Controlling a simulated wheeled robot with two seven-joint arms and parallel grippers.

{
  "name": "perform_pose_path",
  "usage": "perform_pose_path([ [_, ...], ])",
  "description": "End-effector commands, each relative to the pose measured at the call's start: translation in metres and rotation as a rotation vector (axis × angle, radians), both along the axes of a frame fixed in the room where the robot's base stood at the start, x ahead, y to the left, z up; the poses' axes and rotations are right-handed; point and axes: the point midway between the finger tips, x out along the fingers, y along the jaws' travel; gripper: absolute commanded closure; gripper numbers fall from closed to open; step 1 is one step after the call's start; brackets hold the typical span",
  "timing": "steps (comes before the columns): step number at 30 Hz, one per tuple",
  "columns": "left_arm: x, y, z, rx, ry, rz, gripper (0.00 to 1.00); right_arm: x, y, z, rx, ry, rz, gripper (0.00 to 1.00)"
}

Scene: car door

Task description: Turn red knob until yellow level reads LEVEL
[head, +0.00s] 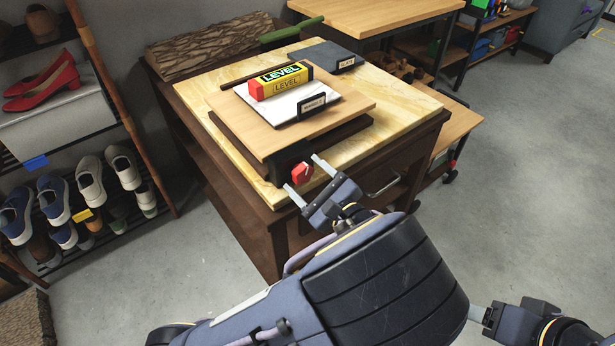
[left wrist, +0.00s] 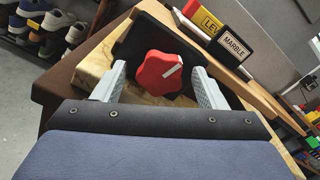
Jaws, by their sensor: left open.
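The red knob (head: 302,173) sits on the dark front face under the wooden platform (head: 352,102). In the left wrist view the knob (left wrist: 160,73) is star-shaped with a white mark pointing up and right.
A shoe rack (head: 75,215) stands at left. The floor at right is clear.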

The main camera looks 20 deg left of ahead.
Motion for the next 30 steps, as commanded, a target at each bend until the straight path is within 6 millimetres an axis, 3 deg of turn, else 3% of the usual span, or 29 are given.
perform_pose_path([
  [15, -0.044, -0.057, 0.001, 0.001, 0.000, -0.003, 0.34, 0.000, 0.000, 0.012, 0.000, 0.000, 0.000, 0.38],
  [30, -0.047, -0.060, 0.000, 0.000, 0.000, -0.001, 0.34, 0.000, 0.000, 0.012, 0.000, 0.000, 0.000, 0.38],
])
